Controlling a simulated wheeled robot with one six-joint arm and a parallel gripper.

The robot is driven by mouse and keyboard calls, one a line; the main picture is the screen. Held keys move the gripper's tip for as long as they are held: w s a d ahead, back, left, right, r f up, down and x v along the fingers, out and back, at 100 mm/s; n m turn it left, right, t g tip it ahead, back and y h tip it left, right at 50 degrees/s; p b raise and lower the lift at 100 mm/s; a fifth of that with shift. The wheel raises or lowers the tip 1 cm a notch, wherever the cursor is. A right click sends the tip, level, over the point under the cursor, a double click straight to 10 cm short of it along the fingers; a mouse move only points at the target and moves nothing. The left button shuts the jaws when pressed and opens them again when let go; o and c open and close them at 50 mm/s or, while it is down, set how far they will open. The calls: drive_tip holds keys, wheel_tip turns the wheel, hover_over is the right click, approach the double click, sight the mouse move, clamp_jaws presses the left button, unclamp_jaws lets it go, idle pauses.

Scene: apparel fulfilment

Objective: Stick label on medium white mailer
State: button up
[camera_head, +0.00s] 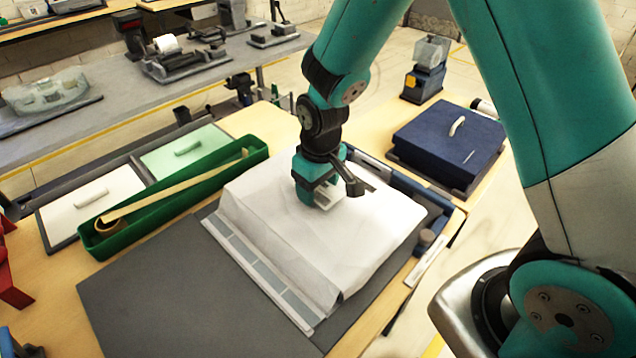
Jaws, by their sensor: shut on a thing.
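The white mailer (280,225) is a large, puffed white package lying on a dark grey mat (170,300) at the centre. Its near-left edge carries a flat strip (258,272) with several grey rectangles. My gripper (327,203) points down at the mailer's upper right part. It is shut on a small white piece (330,196) at the mailer's top surface. I cannot tell whether this piece is a label or a handle, or whether it is part of the mailer. The fingertips are partly hidden.
A green trough (215,175) with a long stick and a tape roll lies to the left. Beyond it are white (60,215) and pale green (205,140) panels with handles. A dark blue box (450,135) stands at the right. The mat's near-left part is bare.

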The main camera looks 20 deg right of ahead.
sight(320, 189)
drive_tip(key=shift+s+d+f, duration=0.15)
drive_tip(key=shift+s+f, duration=0.35)
drive_tip(key=o, duration=0.6)
drive_tip(key=shift+o, duration=0.4)
drive_tip(key=shift+c, duration=0.6)
drive_tip(key=shift+r, duration=0.25)
drive_tip(key=shift+o, duration=1.4)
wheel_tip(320, 189, up, 2)
drive_tip(key=shift+w+r+p, duration=0.15)
drive_tip(key=shift+p, duration=1.1)
drive_tip(key=shift+w+r+p, duration=0.15)
drive_tip(key=shift+r+p, duration=2.6)
drive_tip(key=shift+r, duration=0.6)
